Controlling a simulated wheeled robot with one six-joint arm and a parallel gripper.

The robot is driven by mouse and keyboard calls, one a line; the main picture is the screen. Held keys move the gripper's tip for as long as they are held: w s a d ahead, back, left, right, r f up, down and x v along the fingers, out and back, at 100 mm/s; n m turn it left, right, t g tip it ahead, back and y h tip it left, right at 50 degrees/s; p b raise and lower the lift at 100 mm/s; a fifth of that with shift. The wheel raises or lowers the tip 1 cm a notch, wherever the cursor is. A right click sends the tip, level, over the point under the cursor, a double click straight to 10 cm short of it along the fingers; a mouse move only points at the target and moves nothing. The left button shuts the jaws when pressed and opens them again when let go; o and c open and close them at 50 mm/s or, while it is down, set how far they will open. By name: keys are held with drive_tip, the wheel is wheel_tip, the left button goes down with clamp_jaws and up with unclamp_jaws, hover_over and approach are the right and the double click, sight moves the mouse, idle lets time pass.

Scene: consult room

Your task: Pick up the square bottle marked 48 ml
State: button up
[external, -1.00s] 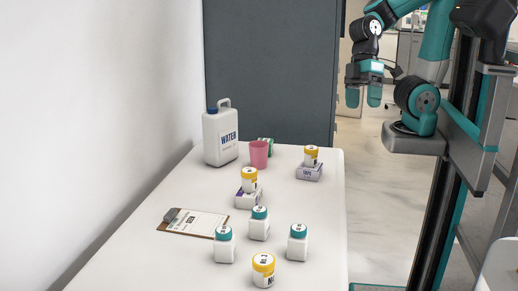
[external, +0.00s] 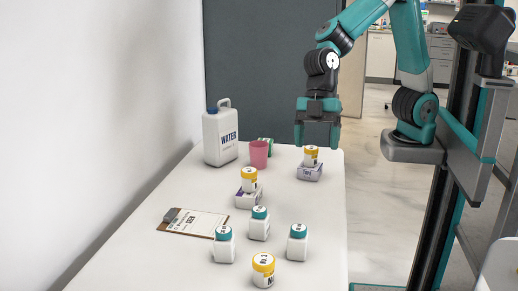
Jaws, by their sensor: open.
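Three white square bottles with teal caps stand upright on the table: one at the left (external: 224,248), one in the middle (external: 259,229) and one at the right (external: 298,246). Their marks are too small to read, so I cannot tell which is 48 ml. My gripper (external: 317,142) is open and empty, pointing down. In the picture it is at the table's far right, just above a yellow-capped bottle (external: 311,161), well away from the teal-capped bottles.
The table (external: 190,268) also bears yellow-capped bottles on a near box (external: 248,199) and a tape box (external: 309,173), and another in front (external: 263,275). A clipboard (external: 195,224), a pink cup (external: 258,155) and a water jug (external: 220,140) stand or lie left and back.

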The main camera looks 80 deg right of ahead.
drive_tip(key=w+a+f+n, duration=0.2)
drive_tip(key=a+f+n, duration=0.1)
drive_tip(key=a+f, duration=0.2)
drive_tip(key=b, duration=0.1)
approach(298, 239)
drive_tip(key=f, duration=0.5)
drive_tip(key=shift+d+f, duration=0.2)
drive_tip(key=shift+d, duration=0.2)
drive_tip(key=shift+a+x, duration=0.2)
drive_tip(key=shift+x, duration=1.3)
drive_tip(key=shift+a+x, duration=0.2)
drive_tip(key=shift+x, duration=1.25)
drive_tip(key=shift+r, duration=0.2)
drive_tip(key=c, duration=1)
